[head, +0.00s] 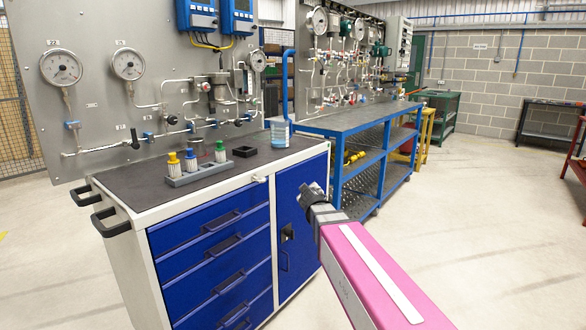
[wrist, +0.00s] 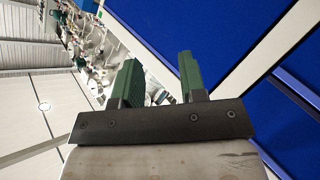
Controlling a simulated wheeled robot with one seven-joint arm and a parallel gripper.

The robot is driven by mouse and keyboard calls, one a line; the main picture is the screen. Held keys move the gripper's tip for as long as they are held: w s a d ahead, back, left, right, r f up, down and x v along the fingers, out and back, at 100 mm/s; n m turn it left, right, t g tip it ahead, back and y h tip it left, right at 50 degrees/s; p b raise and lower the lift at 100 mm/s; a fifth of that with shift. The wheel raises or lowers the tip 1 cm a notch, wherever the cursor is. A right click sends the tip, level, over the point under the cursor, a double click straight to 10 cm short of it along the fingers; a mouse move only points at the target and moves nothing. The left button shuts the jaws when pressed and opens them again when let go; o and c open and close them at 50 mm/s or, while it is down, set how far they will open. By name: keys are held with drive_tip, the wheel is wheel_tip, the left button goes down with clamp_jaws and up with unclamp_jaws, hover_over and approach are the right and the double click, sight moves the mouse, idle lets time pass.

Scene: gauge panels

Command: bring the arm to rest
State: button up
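My pink arm reaches in from the lower right of the head view, with my gripper (head: 312,193) at its end in front of the blue cabinet door (head: 296,222). In the wrist view my gripper (wrist: 160,85) shows two green fingers standing apart with a gap between them. Nothing is held between them. The gripper looks clear of the cabinet, though the exact distance to the door cannot be told.
The blue-drawer cabinet (head: 212,252) carries a grey rack (head: 198,174) with several capped bottles, a small black tray (head: 244,151) and a clear container (head: 280,134). A gauge panel (head: 95,104) stands behind. A blue workbench (head: 352,122) is farther back. Open floor (head: 480,220) lies to the right.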

drive_tip(key=s+d+f+m+g+h, duration=0.1)
drive_tip(key=s+d+f+m+g, duration=0.25)
drive_tip(key=s+d+f, duration=0.35)
drive_tip(key=s+d+f+m+g+h, duration=0.2)
drive_tip(key=s+d+f+g, duration=0.25)
drive_tip(key=f, duration=0.45)
drive_tip(key=s+f+m+g+y, duration=0.1)
drive_tip(key=s+f+g, duration=0.2)
drive_tip(key=s, duration=0.4)
drive_tip(key=s+d+f+m+g+y, duration=0.1)
drive_tip(key=s+f+g+y, duration=0.1)
drive_tip(key=s+f+g, duration=0.2)
drive_tip(key=s+f, duration=0.2)
drive_tip(key=s, duration=0.1)
drive_tip(key=shift+s+m, duration=0.25)
drive_tip(key=shift+m, duration=0.1)
